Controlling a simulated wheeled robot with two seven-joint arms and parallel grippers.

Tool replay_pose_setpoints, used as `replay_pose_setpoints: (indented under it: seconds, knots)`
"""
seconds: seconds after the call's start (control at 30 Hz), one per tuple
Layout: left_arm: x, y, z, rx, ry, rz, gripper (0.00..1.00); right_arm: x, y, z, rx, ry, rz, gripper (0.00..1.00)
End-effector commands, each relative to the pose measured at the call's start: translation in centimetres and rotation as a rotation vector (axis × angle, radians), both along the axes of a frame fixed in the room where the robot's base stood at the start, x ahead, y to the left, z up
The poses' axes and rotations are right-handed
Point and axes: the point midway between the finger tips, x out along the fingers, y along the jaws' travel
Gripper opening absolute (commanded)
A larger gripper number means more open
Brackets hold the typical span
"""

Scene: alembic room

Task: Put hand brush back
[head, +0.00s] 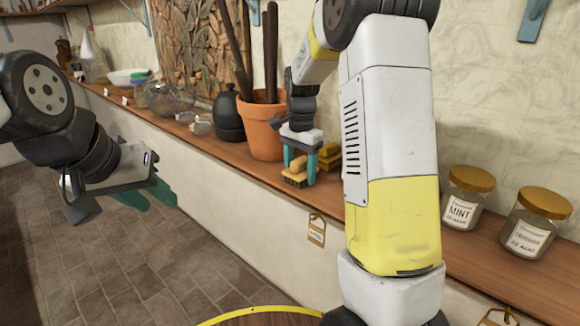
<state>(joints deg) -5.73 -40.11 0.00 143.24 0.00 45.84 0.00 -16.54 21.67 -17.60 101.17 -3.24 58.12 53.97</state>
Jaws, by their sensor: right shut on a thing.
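The hand brush (296,177), with a light wooden body and pale bristles, is at the wooden shelf (234,169) in front of the terracotta pot. My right gripper (299,174) reaches down from above with its teal fingers on either side of the brush, shut on it. I cannot tell whether the brush touches the shelf. My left gripper (150,196) hangs over the floor at the left, away from the shelf. Its teal fingers are seen edge-on and partly hidden, so their opening is unclear.
The terracotta pot (262,124) with dark poles stands behind the brush, with a black bottle (228,116) to its left. Two lidded jars (466,198) (535,224) stand further right. A tag (316,230) hangs below the shelf edge.

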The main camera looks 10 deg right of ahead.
Motion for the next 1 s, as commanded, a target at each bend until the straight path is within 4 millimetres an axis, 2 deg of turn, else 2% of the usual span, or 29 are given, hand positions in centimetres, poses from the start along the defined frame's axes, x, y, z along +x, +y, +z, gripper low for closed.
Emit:
replay_pose_setpoints:
  seconds: [0.07, 0.1, 0.2, 0.5, 0.63, 0.77, 1.0]
  knots:
    - [0.0, 0.0, 0.0, 0.000, 0.000, 0.000, 0.36, 0.0, 0.0, -0.2, -0.001, 0.001, 0.000, 0.23]
    - [0.0, 0.0, 0.0, 0.000, 0.000, 0.000, 0.36, 0.0, 0.0, -0.3, 0.000, 0.000, 0.000, 0.65]
    - [0.0, 0.0, 0.0, 0.000, 0.000, 0.000, 0.36, 0.0, 0.0, -0.3, 0.000, 0.000, 0.000, 0.83]
    - [0.0, 0.0, 0.0, 0.000, 0.000, 0.000, 0.36, 0.0, 0.0, -0.2, 0.000, 0.000, 0.000, 0.83]
    - [0.0, 0.0, 0.0, 0.000, 0.000, 0.000, 0.36, 0.1, 0.0, 0.7, 0.000, -0.002, 0.000, 0.83]
    - [0.0, 0.0, 0.0, 0.000, 0.000, 0.000, 0.36, 0.1, 0.0, 3.0, 0.000, -0.005, 0.001, 0.83]
    - [0.0, 0.0, 0.0, 0.000, 0.000, 0.000, 0.36, 0.1, 0.0, 8.2, 0.001, -0.004, 0.001, 0.83]
